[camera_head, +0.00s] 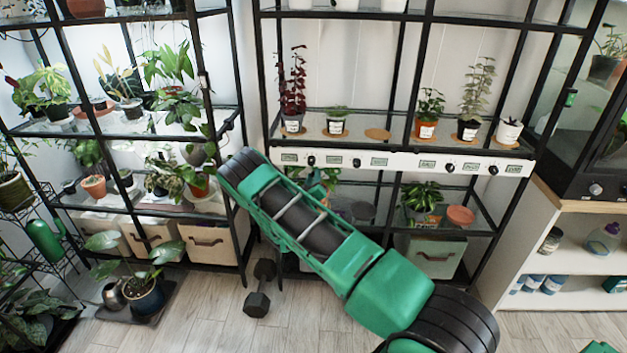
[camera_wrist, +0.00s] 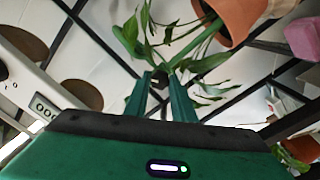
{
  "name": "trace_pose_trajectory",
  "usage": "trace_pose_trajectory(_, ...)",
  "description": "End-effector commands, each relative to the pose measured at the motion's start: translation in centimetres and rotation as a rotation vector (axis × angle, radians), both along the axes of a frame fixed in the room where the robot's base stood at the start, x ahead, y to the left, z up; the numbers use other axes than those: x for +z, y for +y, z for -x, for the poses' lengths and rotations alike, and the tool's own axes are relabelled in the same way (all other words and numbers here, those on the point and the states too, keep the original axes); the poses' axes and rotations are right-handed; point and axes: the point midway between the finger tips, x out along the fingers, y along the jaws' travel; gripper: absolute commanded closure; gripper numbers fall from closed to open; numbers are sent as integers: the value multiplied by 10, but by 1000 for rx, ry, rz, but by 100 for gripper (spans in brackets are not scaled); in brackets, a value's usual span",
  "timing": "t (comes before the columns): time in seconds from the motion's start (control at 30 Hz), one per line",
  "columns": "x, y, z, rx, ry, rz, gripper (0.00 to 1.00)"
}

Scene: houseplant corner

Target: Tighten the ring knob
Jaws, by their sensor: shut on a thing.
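In the wrist view, the two green fingers of my gripper (camera_wrist: 162,84) come together on a small dark piece, the ring knob (camera_wrist: 160,77). Only a little of the knob shows between the fingertips, so its shape and how far it is turned cannot be told. A terracotta pot (camera_wrist: 238,18) appears tilted in this view above and right of the fingertips. Its green leaves (camera_wrist: 135,38) hang around and just beyond them.
A white panel with labels and dark knobs (camera_head: 449,167) runs along the middle rack's shelf edge. Potted plants (camera_head: 293,122) stand above it. Plants crowd the left rack (camera_head: 110,215). A dumbbell (camera_head: 260,290) lies on the floor below my arm. Floor is clear at front.

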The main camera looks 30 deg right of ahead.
Motion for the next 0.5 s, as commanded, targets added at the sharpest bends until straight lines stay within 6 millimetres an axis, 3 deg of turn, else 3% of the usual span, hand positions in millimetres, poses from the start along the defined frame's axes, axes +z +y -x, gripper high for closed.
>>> trace_pose_trajectory(0.4,-1,-5,3,-10,1,-5,99)
trace_pose_trajectory(0.43,-1,-5,3,-11,0,-4,75)
trace_pose_trajectory(0.5,-1,-4,3,-10,0,-4,58)
